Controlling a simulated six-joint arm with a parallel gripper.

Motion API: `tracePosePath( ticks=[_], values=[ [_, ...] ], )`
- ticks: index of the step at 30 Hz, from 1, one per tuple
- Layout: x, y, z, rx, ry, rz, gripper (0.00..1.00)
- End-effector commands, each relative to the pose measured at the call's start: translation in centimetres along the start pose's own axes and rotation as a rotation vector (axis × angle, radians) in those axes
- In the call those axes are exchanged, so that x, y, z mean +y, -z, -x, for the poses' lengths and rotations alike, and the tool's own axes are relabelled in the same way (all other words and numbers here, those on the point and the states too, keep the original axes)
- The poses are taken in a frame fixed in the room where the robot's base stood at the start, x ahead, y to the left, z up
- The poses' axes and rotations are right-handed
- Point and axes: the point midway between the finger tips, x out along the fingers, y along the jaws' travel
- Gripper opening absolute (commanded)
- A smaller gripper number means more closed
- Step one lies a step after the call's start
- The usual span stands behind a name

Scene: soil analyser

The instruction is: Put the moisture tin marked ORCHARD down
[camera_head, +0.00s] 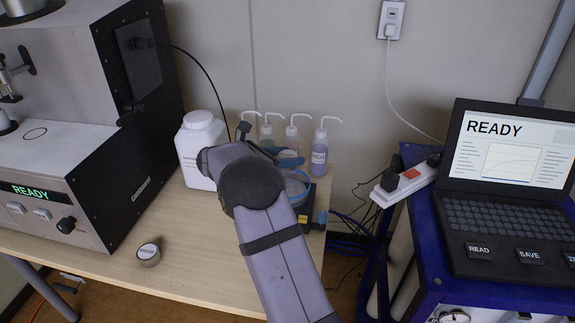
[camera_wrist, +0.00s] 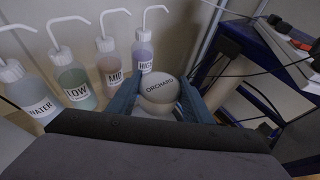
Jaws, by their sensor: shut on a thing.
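The moisture tin marked ORCHARD (camera_wrist: 160,89) shows in the wrist view, its round pale lid facing the camera with the name readable. My gripper (camera_wrist: 157,98) is shut on it, with one blue finger on each side. In the head view my gripper (camera_head: 282,158) is over the right end of the wooden bench, mostly behind my own arm. There the tin is largely hidden, and I cannot tell whether its underside touches anything.
Wash bottles stand behind my gripper, labelled WATER (camera_wrist: 30,92), LOW (camera_wrist: 73,80), MID (camera_wrist: 112,68) and HIGH (camera_wrist: 143,52). A white jug (camera_head: 197,148) is left of my arm. Another small tin (camera_head: 149,254) stands near the bench's front edge. The analyser (camera_head: 130,190) is at left, a laptop (camera_head: 505,190) at right.

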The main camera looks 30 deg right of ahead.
Motion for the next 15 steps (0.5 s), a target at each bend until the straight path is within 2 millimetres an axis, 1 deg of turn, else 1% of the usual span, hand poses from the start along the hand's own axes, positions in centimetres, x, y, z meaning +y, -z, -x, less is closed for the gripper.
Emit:
tracePosePath(
  ticks=[5,8,11,14,15],
  values=[
    [0.0,-0.1,0.1,0.0,-0.001,0.001,0.19],
    [0.4,0.0,0.6,0.0,-0.01,0.004,0.19],
    [1.2,0.4,1.7,0.0,-0.032,0.013,0.19],
    [2.5,0.6,3.8,0.0,-0.071,0.028,0.19],
    [3.2,0.7,4.9,0.0,-0.09,0.035,0.19]
  ],
)
